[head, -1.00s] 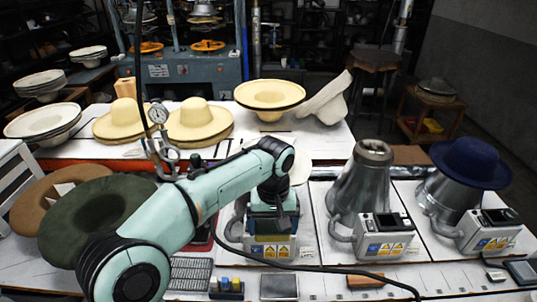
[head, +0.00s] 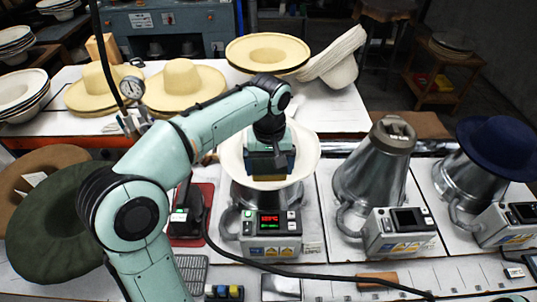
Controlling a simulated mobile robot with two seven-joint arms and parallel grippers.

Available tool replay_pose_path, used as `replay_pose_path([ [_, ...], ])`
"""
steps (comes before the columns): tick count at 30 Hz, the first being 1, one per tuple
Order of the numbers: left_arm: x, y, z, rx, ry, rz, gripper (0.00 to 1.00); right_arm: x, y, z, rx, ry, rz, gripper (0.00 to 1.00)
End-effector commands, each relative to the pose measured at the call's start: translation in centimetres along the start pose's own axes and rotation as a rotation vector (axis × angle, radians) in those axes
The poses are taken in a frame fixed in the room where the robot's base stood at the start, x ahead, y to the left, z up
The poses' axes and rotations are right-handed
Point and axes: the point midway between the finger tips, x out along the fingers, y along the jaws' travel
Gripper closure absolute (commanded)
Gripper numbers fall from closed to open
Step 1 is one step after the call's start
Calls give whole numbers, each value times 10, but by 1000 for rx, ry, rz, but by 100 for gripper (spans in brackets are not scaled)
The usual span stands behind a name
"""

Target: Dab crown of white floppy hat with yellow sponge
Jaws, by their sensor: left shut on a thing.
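The white floppy hat (head: 308,150) sits on the left of the metal press cones, its wide brim spread around my gripper. My left gripper (head: 269,168) is over the hat, pointing down, shut on the yellow sponge (head: 270,179). Only a thin yellow strip of the sponge shows under the dark jaws. The gripper and wrist hide most of the crown, and I cannot tell whether the sponge touches it. My right gripper is not in view.
The press's control box (head: 268,223) has a lit red display. A bare metal cone (head: 368,170) and a navy hat (head: 499,147) on another stand right. Cream hats (head: 182,84) lie behind. A green hat (head: 55,235) and a red-based device (head: 188,220) are left.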

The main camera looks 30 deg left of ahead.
Motion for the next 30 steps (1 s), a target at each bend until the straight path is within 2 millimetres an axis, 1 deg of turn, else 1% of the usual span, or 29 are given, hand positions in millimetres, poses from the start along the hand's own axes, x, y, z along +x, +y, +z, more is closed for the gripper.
replay_pose_path([
  [5,11,-1,0,-1,-2,-2,31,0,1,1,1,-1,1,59],
  [17,49,-1,1,0,-2,-2,31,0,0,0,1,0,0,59],
  [18,48,0,-5,-2,0,-1,31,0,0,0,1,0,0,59],
  [22,48,0,-14,-2,-1,-1,31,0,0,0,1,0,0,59],
  [30,47,0,-22,-1,-1,-1,31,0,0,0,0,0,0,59],
])
